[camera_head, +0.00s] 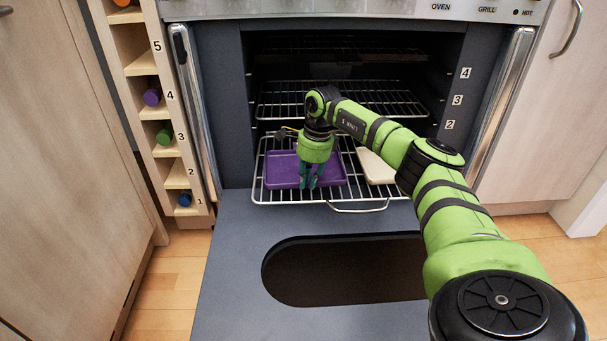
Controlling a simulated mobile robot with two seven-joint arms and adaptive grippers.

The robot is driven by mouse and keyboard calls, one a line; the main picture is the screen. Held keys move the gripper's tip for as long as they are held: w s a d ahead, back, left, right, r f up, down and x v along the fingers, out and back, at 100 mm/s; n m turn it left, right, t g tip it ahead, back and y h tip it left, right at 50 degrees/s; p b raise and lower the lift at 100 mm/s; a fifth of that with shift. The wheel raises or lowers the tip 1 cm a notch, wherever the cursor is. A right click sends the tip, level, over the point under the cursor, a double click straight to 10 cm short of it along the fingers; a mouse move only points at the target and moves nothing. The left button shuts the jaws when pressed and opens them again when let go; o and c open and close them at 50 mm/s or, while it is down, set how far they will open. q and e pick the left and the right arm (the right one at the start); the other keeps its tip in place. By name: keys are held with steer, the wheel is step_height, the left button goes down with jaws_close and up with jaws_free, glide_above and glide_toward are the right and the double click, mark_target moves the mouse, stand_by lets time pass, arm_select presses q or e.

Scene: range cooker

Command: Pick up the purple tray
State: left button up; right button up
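The purple tray (281,170) lies flat on the pulled-out lower rack of the open oven. My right gripper (309,182) points down over the tray, near its front edge and right of its middle. Its two fingers show side by side with a small gap between them, so it looks open. Whether the fingertips touch the tray cannot be told. The gripper and wrist hide part of the tray's middle and back. My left gripper is not in view.
A cream tray (375,167) lies on the same rack (262,198), right of the purple one. Another wire rack (275,103) sits above. The oven door (235,260) is folded down in front. Numbered cubbies with coloured items (152,97) stand at left.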

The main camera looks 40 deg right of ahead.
steer(key=shift+f, duration=0.25)
steer(key=shift+c, duration=0.4)
jaws_close()
steer(key=shift+r, duration=0.15)
